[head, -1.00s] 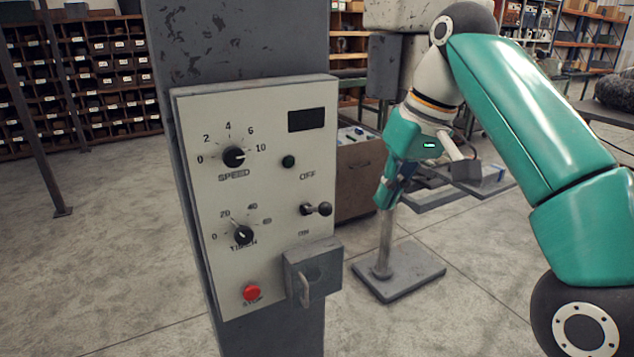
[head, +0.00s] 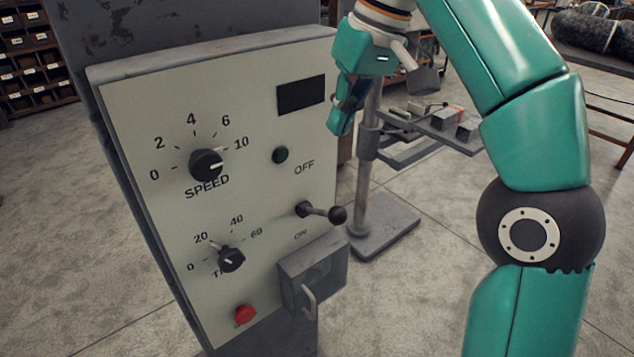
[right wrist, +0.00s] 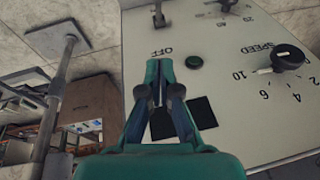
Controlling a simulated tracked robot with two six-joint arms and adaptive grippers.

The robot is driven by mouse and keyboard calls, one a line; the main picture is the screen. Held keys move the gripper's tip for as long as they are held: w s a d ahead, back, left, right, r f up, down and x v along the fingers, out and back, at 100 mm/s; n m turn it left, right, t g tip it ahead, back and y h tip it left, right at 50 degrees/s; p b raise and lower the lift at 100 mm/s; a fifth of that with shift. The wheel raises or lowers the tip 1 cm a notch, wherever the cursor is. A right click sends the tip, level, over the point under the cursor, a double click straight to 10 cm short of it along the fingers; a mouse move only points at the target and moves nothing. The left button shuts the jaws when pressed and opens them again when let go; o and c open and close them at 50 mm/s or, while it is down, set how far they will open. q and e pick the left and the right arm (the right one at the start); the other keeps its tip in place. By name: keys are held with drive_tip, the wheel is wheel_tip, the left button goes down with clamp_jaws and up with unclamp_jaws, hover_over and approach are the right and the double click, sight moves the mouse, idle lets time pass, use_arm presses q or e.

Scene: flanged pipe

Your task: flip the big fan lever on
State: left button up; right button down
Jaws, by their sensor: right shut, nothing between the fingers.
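The lever (head: 322,212) is a dark stick with a black ball end, on the pale control panel (head: 130,130) between the OFF label above and the ON label below. It sticks out from the panel toward the right. Its ball end also shows at the top of the right wrist view (right wrist: 158,17), beyond the OFF label. My teal right gripper (head: 338,128) is shut and empty. It is above the lever, near the panel's right edge, and apart from the lever. In the right wrist view its fingertips (right wrist: 160,64) point toward the OFF label. My left gripper is not in view.
The panel has a SPEED knob (head: 206,165), a lower dial (head: 231,259), a dark green button (head: 280,155) and a red button (head: 245,314). A grey box with a handle (head: 314,275) juts out below the lever. A stand with a tray (head: 430,130) is behind on the right.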

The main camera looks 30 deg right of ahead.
drive_tip(key=shift+s, duration=0.2)
drive_tip(key=b, duration=0.6)
approach(321, 211)
drive_tip(key=w+f, duration=0.3)
drive_tip(key=f, duration=0.2)
drive_tip(key=shift+s+a+f+b, duration=0.15)
drive_tip(key=shift+f+b, duration=0.05)
drive_tip(key=shift+f, duration=0.15)
drive_tip(key=shift+s+a+f+b, duration=0.1)
drive_tip(key=shift+s+f+b, duration=0.1)
drive_tip(key=shift+f, duration=0.15)
